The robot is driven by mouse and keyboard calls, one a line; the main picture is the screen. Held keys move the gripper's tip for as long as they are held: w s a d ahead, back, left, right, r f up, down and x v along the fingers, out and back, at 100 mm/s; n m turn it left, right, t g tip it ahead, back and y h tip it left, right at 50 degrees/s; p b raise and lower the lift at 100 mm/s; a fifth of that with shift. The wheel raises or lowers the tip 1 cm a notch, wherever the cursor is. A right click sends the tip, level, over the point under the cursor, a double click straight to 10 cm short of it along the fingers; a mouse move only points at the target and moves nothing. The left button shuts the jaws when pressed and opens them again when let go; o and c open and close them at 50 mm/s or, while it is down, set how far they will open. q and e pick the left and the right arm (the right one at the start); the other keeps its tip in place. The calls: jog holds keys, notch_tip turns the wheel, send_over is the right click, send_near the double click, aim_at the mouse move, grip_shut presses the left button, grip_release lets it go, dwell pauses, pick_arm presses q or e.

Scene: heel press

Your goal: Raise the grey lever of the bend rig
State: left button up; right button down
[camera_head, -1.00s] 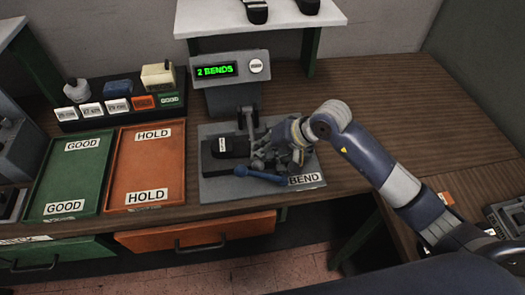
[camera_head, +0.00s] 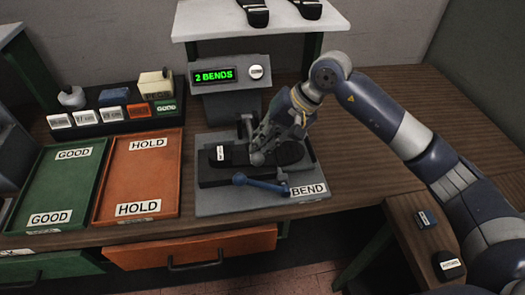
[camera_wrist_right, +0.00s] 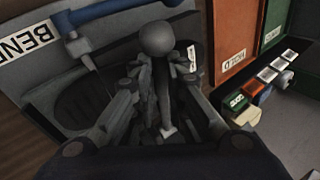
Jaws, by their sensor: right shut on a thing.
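The bend rig's grey base plate (camera_head: 215,203) carries a dark shoe sole (camera_head: 288,153) lying flat. The grey lever shows as a round grey knob (camera_wrist_right: 157,38) on a shaft in the right wrist view. In the head view the knob (camera_head: 257,159) is just below the fingers. My right gripper (camera_head: 264,145) is shut on the lever's shaft, below the knob, with a finger on each side in the wrist view (camera_wrist_right: 162,85). The gripper hides most of the shaft. My left gripper is not in view.
A blue-handled lever (camera_head: 262,184) crosses the rig's front, near the BEND label (camera_head: 308,190). A display (camera_head: 214,75) reading 2 BENDS stands behind. A green tray (camera_head: 38,196) and an orange tray (camera_head: 112,178) lie to the left, both empty. Wooden bench to the right is partly clear.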

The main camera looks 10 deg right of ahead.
jog(key=w+r+g, duration=0.3)
jog(key=r, duration=0.2)
jog(key=shift+r+m, duration=0.3)
jog(key=shift+m, duration=0.1)
jog(key=shift+w+a, duration=0.1)
dwell(0.3)
